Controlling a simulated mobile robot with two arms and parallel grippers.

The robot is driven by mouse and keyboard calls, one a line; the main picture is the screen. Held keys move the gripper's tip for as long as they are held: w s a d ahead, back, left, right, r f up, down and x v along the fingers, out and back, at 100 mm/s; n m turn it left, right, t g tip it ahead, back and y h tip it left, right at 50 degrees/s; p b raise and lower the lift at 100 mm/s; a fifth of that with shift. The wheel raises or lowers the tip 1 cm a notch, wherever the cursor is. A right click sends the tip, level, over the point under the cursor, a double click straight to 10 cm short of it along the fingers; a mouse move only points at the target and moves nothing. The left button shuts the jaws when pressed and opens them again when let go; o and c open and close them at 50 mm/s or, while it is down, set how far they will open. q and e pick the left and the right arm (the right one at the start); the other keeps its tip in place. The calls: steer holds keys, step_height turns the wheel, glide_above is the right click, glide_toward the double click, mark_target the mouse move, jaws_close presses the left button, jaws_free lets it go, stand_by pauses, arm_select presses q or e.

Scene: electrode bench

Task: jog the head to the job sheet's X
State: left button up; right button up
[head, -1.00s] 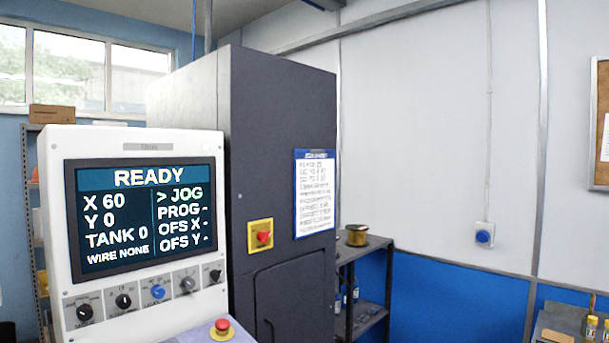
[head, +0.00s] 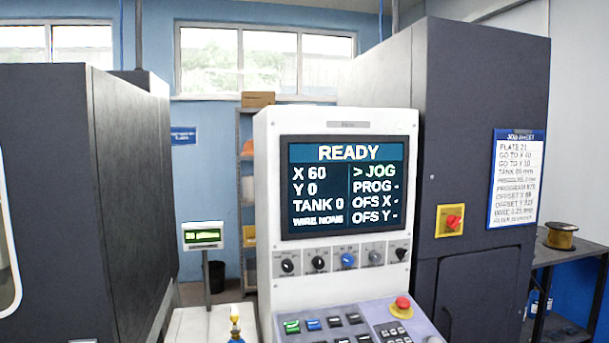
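The control console (head: 335,122) stands in the middle of the head view. Its screen (head: 345,187) reads READY, X 60, Y 0, TANK 0 and WIRE NONE, with the marker at JOG; PROG, OFS X and OFS Y show dashes. A row of knobs (head: 347,260) sits under the screen, and a key panel (head: 350,325) with green, blue and dark keys lies below. The job sheet (head: 517,180) hangs on the dark cabinet at right. Its GO TO X line is visible, but the digits are too blurred to read surely. Neither gripper is in view.
A red emergency button (head: 401,307) stands on the key panel's right side. A red switch on a yellow plate (head: 450,221) is on the dark cabinet (head: 480,100). A small green display (head: 203,236) stands at left. A spool (head: 561,236) sits on the right shelf.

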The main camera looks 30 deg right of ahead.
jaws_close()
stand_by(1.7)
